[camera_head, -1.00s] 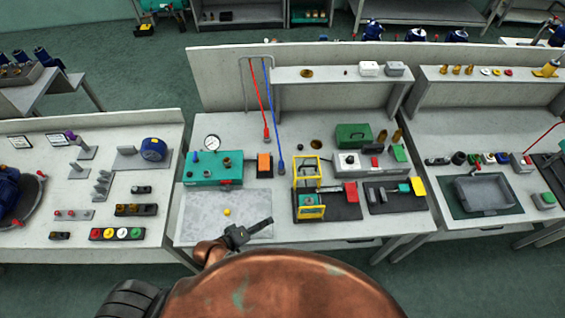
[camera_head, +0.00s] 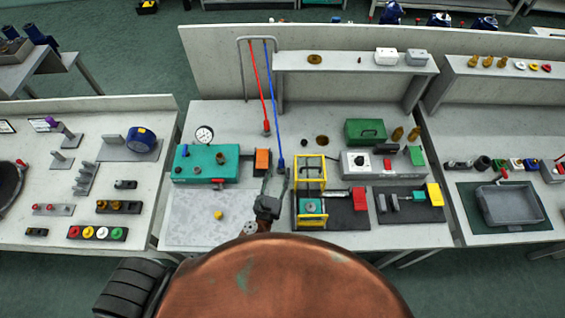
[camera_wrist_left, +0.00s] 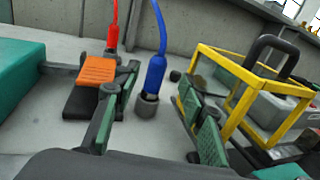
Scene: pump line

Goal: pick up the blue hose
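The blue hose (camera_head: 276,105) hangs from a grey frame, its blue end fitting pointing down near the bench top. In the left wrist view the blue fitting (camera_wrist_left: 155,74) has a grey tip and stands between the finger lines. My left gripper (camera_head: 275,177) is open and points at that lower end from the front. In the left wrist view the open fingers (camera_wrist_left: 160,85) lie on either side of the fitting, with gaps on both sides and no visible contact. My right gripper is not in view.
The red hose (camera_head: 260,85) hangs just left of the blue one. An orange block (camera_wrist_left: 99,70) is beside the left finger. A yellow frame (camera_head: 297,172) stands close on the right. A teal box (camera_head: 197,164) is on the left. A grey mat (camera_head: 190,226) lies in front.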

